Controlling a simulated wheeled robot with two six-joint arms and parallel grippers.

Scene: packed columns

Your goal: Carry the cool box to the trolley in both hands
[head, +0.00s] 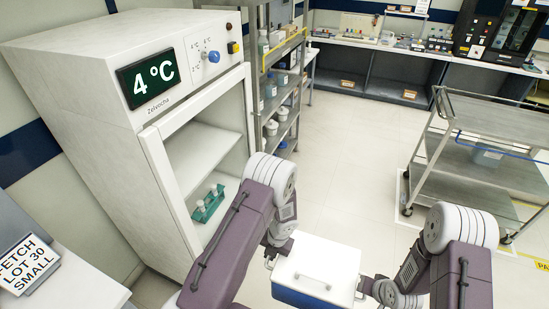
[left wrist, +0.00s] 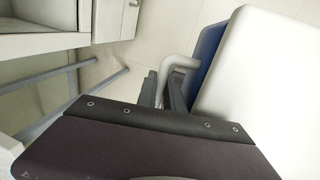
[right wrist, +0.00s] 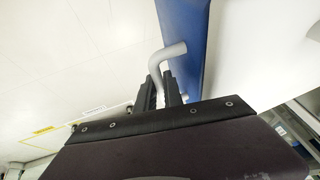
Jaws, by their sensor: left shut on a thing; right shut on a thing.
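The cool box (head: 316,267) has a white lid with a grey handle and a blue body. It hangs level between my two arms at the bottom of the head view. My left gripper (head: 271,260) is shut on the box's left side handle (left wrist: 182,62). My right gripper (head: 364,287) is shut on its right side handle (right wrist: 165,54). The box's underside is hidden. The trolley (head: 482,168) is a grey metal frame with shelves, standing at the right, apart from the box. Its top shelf (head: 490,115) looks bare.
An open white fridge (head: 150,120) stands at the left, with a green rack (head: 208,204) inside. A shelf unit (head: 282,95) stands behind it. A sign (head: 28,263) is at lower left. The middle floor is clear.

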